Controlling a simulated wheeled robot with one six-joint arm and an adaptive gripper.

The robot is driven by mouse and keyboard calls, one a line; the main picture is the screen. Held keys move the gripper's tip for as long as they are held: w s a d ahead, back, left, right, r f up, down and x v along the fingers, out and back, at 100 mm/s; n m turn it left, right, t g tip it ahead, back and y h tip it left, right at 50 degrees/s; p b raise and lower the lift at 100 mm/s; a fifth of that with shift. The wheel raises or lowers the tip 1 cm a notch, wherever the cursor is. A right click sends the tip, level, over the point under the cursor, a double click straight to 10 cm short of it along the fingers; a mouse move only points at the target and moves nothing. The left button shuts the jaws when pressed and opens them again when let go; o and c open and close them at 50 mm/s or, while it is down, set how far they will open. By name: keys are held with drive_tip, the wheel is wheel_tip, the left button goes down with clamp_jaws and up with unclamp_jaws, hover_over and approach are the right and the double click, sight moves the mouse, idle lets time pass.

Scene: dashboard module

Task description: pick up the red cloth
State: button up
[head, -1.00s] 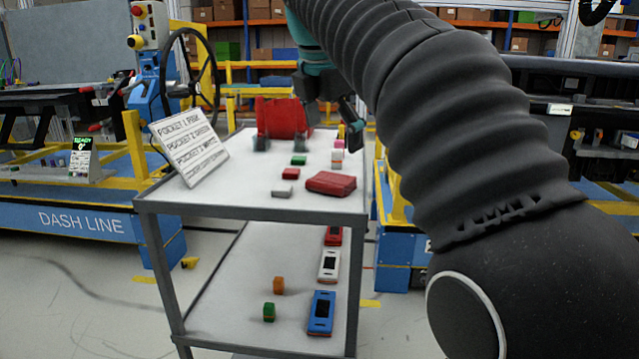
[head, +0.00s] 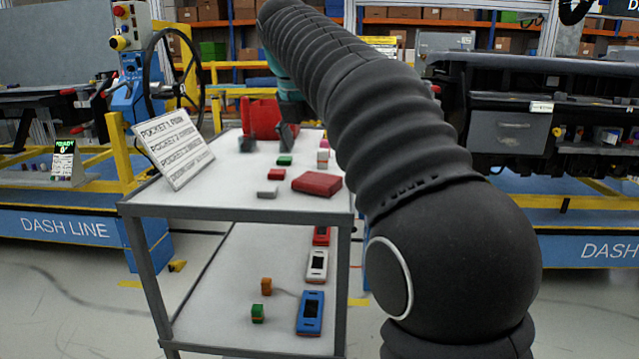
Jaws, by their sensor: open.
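The red cloth (head: 317,183) looks like a folded, flat red pad. It lies near the front right of the cart's white top shelf. My gripper (head: 285,135) is over the back part of the same shelf, beyond the cloth and up against the view of a red bin. It is open, small and partly hidden by my arm, and it holds nothing that I can see. It is clearly apart from the cloth.
The cart top (head: 225,200) also holds a red bin (head: 262,118), a white pocket sign (head: 174,150) and several small blocks. The lower shelf carries orange and green blocks and several handheld devices. Blue-and-yellow dash line stations stand on both sides.

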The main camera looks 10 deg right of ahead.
sight(318, 177)
drive_tip(key=shift+a+x, duration=0.15)
drive_tip(key=shift+x, duration=1.45)
drive_tip(key=shift+a+x, duration=0.1)
drive_tip(key=shift+x, duration=1.45)
drive_tip(key=shift+s+f, duration=0.15)
drive_tip(key=c, duration=0.8)
drive_tip(key=shift+c, duration=0.2)
drive_tip(key=shift+r, duration=0.8)
wheel_tip(318, 177, up, 3)
drive_tip(key=shift+f, duration=0.2)
drive_tip(key=w+d+r, duration=0.1)
drive_tip(key=d+r, duration=0.6)
drive_tip(key=d, duration=0.4)
drive_tip(key=shift+d, duration=0.3)
